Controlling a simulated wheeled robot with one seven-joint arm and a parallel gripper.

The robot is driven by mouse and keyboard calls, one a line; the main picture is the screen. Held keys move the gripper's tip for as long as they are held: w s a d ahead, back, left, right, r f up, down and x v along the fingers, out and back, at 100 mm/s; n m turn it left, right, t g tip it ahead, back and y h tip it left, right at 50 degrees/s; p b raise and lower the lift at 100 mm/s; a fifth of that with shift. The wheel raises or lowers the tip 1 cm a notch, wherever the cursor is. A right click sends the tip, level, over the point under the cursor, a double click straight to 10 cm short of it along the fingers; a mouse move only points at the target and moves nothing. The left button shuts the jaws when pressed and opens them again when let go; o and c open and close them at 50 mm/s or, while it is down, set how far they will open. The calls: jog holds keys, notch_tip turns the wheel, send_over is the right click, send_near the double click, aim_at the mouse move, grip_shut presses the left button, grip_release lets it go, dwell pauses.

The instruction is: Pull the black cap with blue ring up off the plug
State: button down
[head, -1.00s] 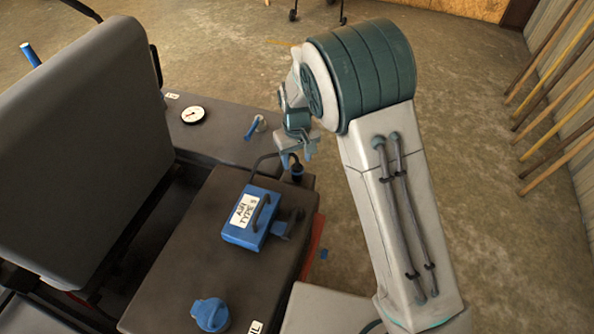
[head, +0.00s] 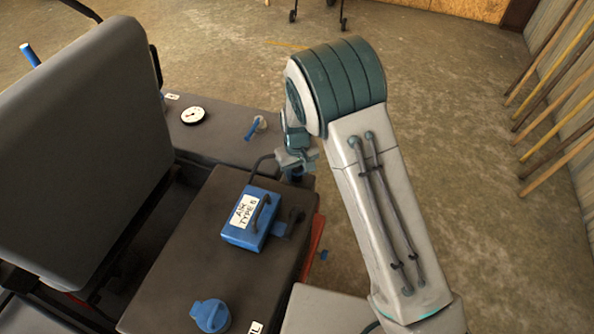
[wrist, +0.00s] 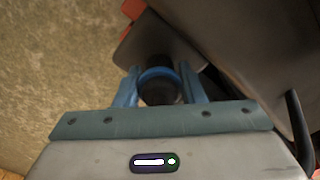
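The black cap with blue ring (wrist: 160,90) shows in the wrist view between the two blue fingers of my gripper (wrist: 158,72). The fingers stand on either side of it with what looks like a narrow gap, so the gripper seems open around the cap. In the head view my gripper (head: 295,158) points down over the far right corner of the dark machine cover. There the cap is mostly hidden, with only a dark bit (head: 295,178) below the gripper. The plug under the cap cannot be made out.
A blue box labelled "AIR TYPE" (head: 240,232) with a black handle sits close by on the cover. A blue knob (head: 210,315), a gauge (head: 193,115), a small blue lever (head: 255,128) and a large grey seat back (head: 80,150) stand around. Open floor lies to the right.

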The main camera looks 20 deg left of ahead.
notch_tip(320, 180, up, 4)
jog(key=shift+f+p, duration=0.2)
jog(key=shift+p, duration=0.65)
jog(key=shift+w+f, duration=0.1)
jog(key=c, duration=1.1)
grip_release()
notch_tip(320, 180, up, 14)
